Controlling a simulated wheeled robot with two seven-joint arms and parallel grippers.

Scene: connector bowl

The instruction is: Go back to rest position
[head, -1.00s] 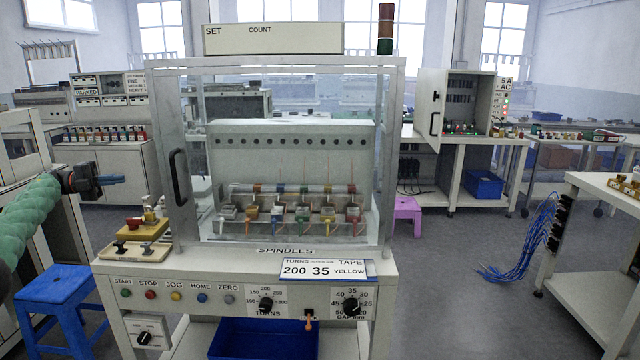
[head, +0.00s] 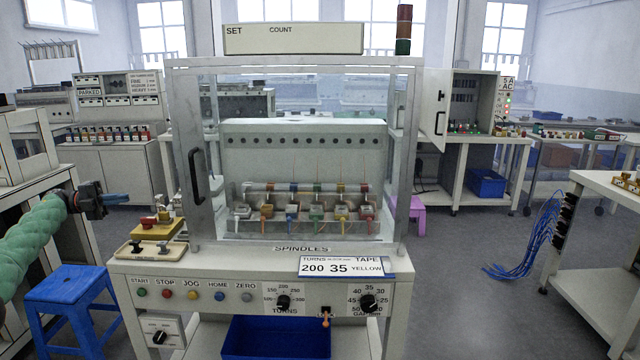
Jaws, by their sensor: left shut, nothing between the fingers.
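My left gripper (head: 115,200) shows at the left of the head view, on the end of my green-sleeved arm. My right gripper is not in the head view.
The machine's front panel (head: 240,285) carries buttons and knobs, with a blue bin (head: 275,338) below. A blue stool (head: 72,290) stands at lower left. Blue cables (head: 540,240) hang from the right bench (head: 600,290). Open floor (head: 450,290) lies between machine and right bench.

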